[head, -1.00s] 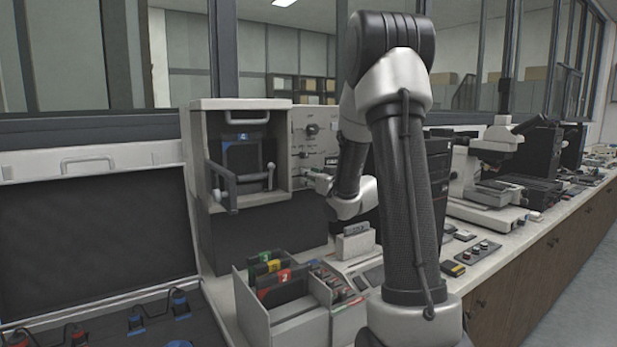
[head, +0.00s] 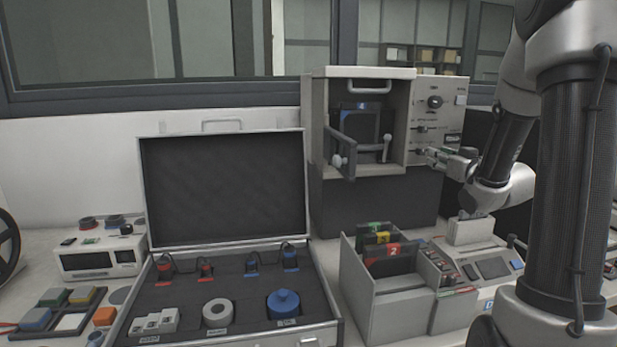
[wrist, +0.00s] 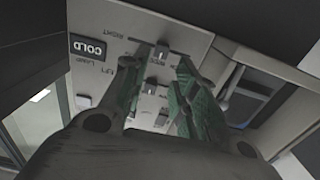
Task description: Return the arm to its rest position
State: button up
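My arm comes in at the right of the head view and reaches left to the press (head: 370,205). My gripper (head: 432,157) is in front of the lower part of the press's control panel (head: 452,118), beside its lower slider. In the wrist view my gripper (wrist: 164,62) has its two green-padded fingers apart. Panel with slider knobs shows in the gap between them, and nothing is held. Whether a fingertip touches the panel I cannot tell.
A grey file box (head: 385,295) with numbered tabs stands below the press. A window is behind.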

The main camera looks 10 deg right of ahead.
jog(key=s+a+f+g, duration=0.1)
jog(key=s+a+g, duration=0.3)
jog(key=s, duration=0.7)
jog(key=s+a+f+g, duration=0.1)
jog(key=s+a+g, duration=0.4)
jog(key=s, duration=0.5)
jog(key=s+a+f+g, duration=0.1)
jog(key=s+a+g, duration=0.3)
jog(key=s, duration=0.7)
jog(key=shift+s+a+f+h, duration=0.25)
jog(key=shift+s+a+h, duration=0.05)
jog(key=shift+a, duration=0.35)
